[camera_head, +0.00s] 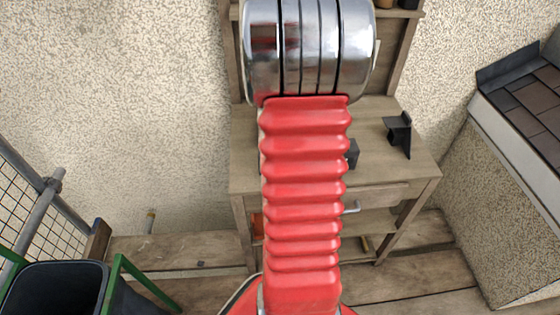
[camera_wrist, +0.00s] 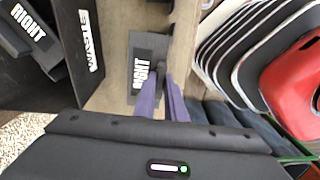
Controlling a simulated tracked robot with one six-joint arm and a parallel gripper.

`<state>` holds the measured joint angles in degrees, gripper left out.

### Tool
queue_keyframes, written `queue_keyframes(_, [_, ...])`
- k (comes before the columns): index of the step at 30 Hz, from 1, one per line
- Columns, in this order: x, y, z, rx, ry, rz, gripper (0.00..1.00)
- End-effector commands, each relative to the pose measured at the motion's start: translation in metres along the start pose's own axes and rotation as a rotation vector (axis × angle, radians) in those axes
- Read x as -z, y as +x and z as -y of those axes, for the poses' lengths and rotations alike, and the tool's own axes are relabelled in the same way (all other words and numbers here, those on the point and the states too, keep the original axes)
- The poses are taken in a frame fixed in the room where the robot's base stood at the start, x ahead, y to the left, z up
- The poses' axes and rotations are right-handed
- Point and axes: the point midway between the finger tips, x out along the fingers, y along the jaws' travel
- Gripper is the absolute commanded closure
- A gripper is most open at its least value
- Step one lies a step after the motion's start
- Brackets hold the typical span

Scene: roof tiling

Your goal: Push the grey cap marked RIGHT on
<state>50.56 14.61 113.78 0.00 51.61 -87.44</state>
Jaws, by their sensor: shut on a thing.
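In the wrist view my gripper (camera_wrist: 164,84) has narrow purple fingers, close together. They are shut on a dark grey cap marked RIGHT (camera_wrist: 152,48), whose white lettering faces the camera. The fingers cover part of the cap, so the exact grip is hidden.
In the head view, a wooden bench (camera_head: 385,175) bears a dark angled piece (camera_head: 398,135). A tiled roof edge (camera_head: 535,105) is at right, a bin (camera_head: 55,290) at lower left.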

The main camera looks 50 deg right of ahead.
Motion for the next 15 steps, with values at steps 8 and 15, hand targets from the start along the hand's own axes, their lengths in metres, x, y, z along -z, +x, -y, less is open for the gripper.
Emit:
queue_keyframes(8, [0.0000,-0.0011,-0.0003,-0.001,0.000,0.000,1.00])
queue_keyframes(15, [0.0000,-0.0099,-0.0003,-0.001,0.000,0.000,1.00])
